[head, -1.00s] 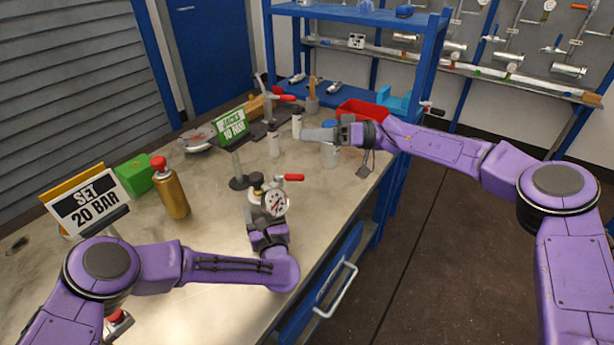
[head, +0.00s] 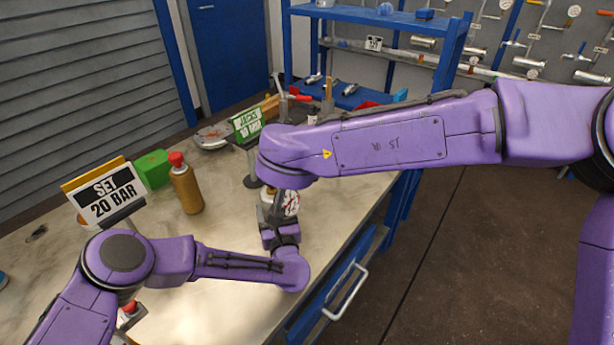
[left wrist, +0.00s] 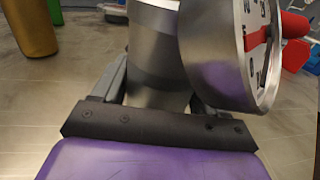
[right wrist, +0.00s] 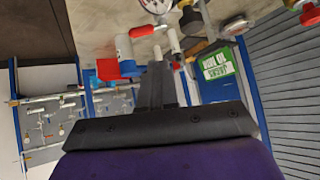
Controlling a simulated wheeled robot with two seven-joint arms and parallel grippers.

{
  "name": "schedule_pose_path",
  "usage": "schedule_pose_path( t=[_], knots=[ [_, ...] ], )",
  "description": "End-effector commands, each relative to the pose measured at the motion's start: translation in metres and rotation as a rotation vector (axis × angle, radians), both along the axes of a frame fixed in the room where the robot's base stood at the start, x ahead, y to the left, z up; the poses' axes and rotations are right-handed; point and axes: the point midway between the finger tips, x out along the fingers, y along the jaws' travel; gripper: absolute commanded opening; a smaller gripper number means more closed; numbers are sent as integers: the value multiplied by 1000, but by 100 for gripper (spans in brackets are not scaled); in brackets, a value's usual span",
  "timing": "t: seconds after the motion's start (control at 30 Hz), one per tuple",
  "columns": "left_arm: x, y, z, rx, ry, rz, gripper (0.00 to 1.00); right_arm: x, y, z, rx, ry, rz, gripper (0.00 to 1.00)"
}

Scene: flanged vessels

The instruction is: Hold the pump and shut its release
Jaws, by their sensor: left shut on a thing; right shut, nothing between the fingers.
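The pump, a steel cylinder (left wrist: 152,60) with a round dial gauge (left wrist: 225,50), stands on the bench. In the head view its gauge (head: 292,203) shows just below my right arm, which hides the pump's top. My left gripper (head: 276,222) is shut around the pump's body, with a finger on each side in the left wrist view (left wrist: 155,95). A red lever (left wrist: 292,28) shows beyond the gauge. My right gripper (right wrist: 157,75) is shut and empty; in the head view my arm hides it. In its wrist view a gauge (right wrist: 155,5) and a red lever (right wrist: 142,31) lie ahead of the fingers.
A gold bottle (head: 187,188), a green box (head: 153,168) and a "SET 20 BAR" sign (head: 108,196) stand left on the bench. The "JACKS 10 BAR" sign (head: 248,123) stands behind the pump.

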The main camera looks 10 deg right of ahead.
Motion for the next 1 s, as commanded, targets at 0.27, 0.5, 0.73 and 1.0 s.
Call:
schedule_pose_path(
  t=[0.27, 0.5, 0.73, 1.0],
  knots=[
    [0, -1, 0, 0, 0, -1, 23, 0, -21, -12, -79, 48, -65, 0],
    [0, -1, 1, -1, -1, -1, 23, 34, -29, -47, -76, 48, -66, 0],
    [0, -1, 0, 0, -1, -1, 23, 67, -37, -81, -75, 47, -66, 0],
    [0, -1, 0, 0, 0, -1, 23, 89, -42, -101, -75, 44, -66, 0]
  ],
)
